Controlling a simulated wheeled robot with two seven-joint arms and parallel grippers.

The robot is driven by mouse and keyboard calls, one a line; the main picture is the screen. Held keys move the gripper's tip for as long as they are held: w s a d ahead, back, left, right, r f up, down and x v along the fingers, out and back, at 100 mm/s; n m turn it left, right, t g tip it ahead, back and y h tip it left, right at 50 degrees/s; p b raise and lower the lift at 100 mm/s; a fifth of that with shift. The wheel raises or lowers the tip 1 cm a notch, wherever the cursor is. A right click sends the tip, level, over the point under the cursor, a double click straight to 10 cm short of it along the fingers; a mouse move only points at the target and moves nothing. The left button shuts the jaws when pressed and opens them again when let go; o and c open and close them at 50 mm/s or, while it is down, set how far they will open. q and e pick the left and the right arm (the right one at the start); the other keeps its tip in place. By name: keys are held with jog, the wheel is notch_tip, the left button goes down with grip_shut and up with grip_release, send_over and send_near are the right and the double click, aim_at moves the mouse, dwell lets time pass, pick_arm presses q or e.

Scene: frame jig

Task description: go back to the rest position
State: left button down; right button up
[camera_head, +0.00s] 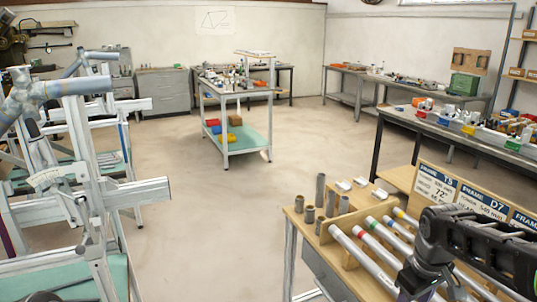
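My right arm reaches in at the lower right, and its dark gripper (417,284) points down over the tube rack on the wooden bench. Its fingertips are small and dark, so I cannot tell whether they are open or whether they hold anything. My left gripper is not in view. Several silver tubes with coloured bands, such as a red-banded tube (385,243), lie slanted in the wooden rack (352,250). The metal frame jig (90,170) stands at the left edge.
Short upright cylinders (320,188) stand on the bench's left part. Label boards (436,187) stand behind the tubes. A trolley (238,120) stands mid-room, and a cluttered workbench (440,128) is at the right. The floor (215,220) between jig and bench is clear.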

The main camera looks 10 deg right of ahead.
jog(key=w+a+f+m+t+y, duration=0.2)
jog(key=w+a+f+t, duration=0.1)
jog(key=w+a+f, duration=0.4)
jog(key=a+f+m+t+y, duration=0.1)
jog(key=a+f+m+y, duration=0.1)
jog(key=a+f, duration=0.85)
jog(key=s+a+f+g, duration=0.1)
jog(key=s+a+f, duration=0.3)
jog(key=s+f, duration=0.2)
jog(key=s+a+f+g, duration=0.2)
jog(key=s+a+f, duration=0.2)
jog(key=s, duration=0.5)
jog(key=s+a+f+g+y, duration=0.1)
jog(key=s+a+f, duration=0.3)
jog(key=s+f, duration=0.3)
jog(key=shift+s+a+f+m+g, duration=0.3)
jog(key=shift+a+f+m+g, duration=0.1)
jog(key=shift+f, duration=0.45)
